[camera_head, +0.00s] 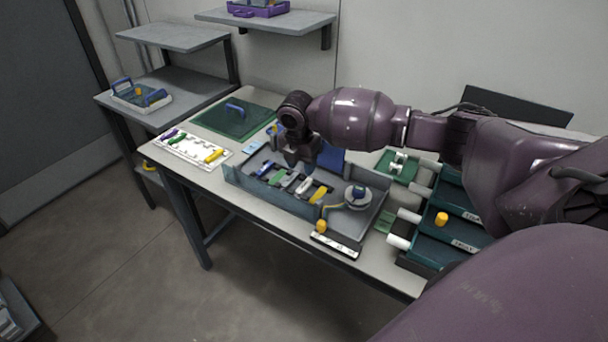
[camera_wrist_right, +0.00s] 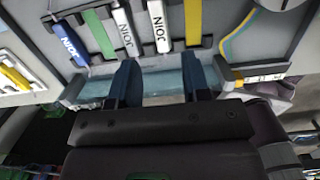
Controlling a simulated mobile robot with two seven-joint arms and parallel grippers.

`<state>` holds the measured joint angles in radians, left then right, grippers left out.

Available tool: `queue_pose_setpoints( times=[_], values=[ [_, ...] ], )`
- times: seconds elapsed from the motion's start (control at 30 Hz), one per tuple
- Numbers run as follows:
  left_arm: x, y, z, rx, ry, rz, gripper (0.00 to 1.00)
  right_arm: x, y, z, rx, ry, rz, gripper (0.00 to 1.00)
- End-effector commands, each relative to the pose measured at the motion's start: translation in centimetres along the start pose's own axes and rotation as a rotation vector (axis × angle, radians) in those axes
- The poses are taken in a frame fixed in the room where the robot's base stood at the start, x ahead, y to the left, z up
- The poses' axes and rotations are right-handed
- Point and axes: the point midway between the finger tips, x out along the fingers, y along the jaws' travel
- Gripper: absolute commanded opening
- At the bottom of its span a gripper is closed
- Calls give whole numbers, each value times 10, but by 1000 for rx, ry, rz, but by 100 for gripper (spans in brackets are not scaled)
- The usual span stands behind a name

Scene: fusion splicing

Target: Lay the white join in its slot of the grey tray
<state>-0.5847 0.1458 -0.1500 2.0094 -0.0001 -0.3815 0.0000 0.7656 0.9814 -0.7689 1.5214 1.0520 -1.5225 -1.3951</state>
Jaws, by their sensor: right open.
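The grey tray (camera_head: 262,203) stands on the table with a row of coloured joins across it. The white join (camera_head: 304,186) lies in the row between a greyer join (camera_head: 289,181) and a yellow join (camera_head: 319,195). In the right wrist view the white join (camera_wrist_right: 158,25) lies lengthwise between dark slot holders. I cannot tell if it is fully seated. My right gripper (camera_head: 303,166) is over the tray. Its two fingers (camera_wrist_right: 162,82) are apart with nothing between them, beside the near ends of the joins. My left gripper is not in view.
Blue (camera_head: 265,168) and green (camera_head: 277,176) joins lie left in the row. A round spool (camera_head: 357,196) sits in the tray's right part. A white rack (camera_head: 190,150) is left, a green mat (camera_head: 232,118) behind it. Green bins (camera_head: 450,237) stand right.

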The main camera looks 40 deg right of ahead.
Motion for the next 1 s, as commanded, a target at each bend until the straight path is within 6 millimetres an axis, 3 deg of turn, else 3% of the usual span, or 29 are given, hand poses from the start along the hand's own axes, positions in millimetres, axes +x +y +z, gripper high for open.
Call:
queue_pose_setpoints(
  times=[0.1,0.3,0.63,1.0],
  values=[
    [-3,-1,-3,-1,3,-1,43,-22,0,0,0,-1,3,43],
    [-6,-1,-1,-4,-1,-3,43,-41,0,0,1,0,1,43],
    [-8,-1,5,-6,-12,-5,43,-45,0,0,1,0,0,43],
    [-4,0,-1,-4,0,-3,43,-45,0,0,0,0,0,43]
  ],
)
